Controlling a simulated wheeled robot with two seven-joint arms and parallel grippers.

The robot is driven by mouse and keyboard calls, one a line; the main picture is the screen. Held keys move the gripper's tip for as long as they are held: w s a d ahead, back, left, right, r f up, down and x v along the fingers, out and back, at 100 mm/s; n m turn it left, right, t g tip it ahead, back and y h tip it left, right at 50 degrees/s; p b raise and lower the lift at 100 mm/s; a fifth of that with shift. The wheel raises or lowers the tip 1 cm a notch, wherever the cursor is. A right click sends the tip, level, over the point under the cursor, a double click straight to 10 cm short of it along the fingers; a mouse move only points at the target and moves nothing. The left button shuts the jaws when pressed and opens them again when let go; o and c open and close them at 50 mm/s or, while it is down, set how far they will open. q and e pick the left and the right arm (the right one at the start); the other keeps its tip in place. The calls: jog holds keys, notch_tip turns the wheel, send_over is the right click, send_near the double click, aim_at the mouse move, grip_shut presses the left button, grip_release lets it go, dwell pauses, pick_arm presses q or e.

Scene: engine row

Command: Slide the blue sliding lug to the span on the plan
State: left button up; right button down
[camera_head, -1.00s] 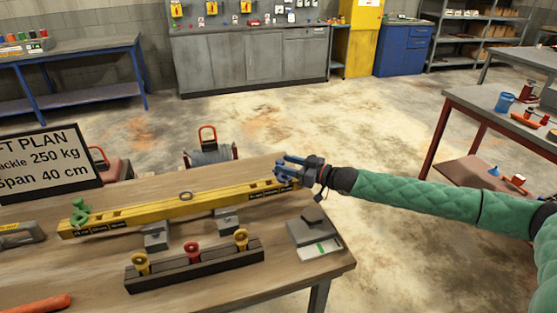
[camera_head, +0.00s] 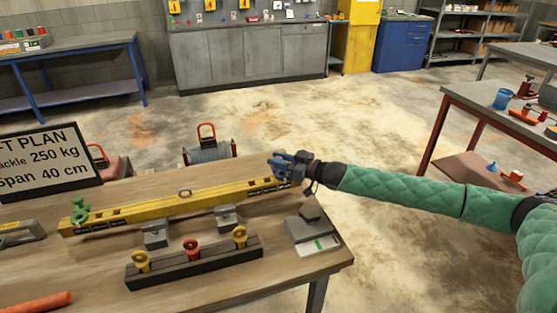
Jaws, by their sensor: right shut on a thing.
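The blue sliding lug (camera_head: 279,166) is at the right end of the yellow beam (camera_head: 150,209). My right gripper (camera_head: 286,167) is shut on the lug, coming in from the right; the fingers partly hide it. The beam lies on two grey blocks on the wooden bench. Dark scale labels on the beam are too small to read. The plan board (camera_head: 45,160) at the left, cut by the picture edge, shows 250 kg and Span 40 cm. My left gripper is out of view.
A dark rack (camera_head: 195,263) with two yellow shackles and one red stands in front of the beam. A grey box (camera_head: 313,238) sits at the bench's right edge. A grey tool (camera_head: 20,234) and an orange item (camera_head: 38,303) lie at left.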

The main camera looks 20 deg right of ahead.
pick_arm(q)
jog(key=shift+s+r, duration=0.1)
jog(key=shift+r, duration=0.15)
pick_arm(e)
jog(key=a, duration=0.5)
jog(key=c, duration=1.2)
grip_release()
jog(key=shift+s+d, duration=0.1)
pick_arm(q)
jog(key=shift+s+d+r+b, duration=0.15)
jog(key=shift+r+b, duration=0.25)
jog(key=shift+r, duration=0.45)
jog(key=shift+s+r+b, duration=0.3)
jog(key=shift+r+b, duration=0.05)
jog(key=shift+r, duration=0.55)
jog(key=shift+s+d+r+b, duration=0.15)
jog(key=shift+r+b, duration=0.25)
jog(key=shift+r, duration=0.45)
pick_arm(e)
jog(key=shift+v, duration=3.8)
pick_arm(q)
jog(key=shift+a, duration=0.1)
pick_arm(e)
jog(key=shift+o, duration=0.3)
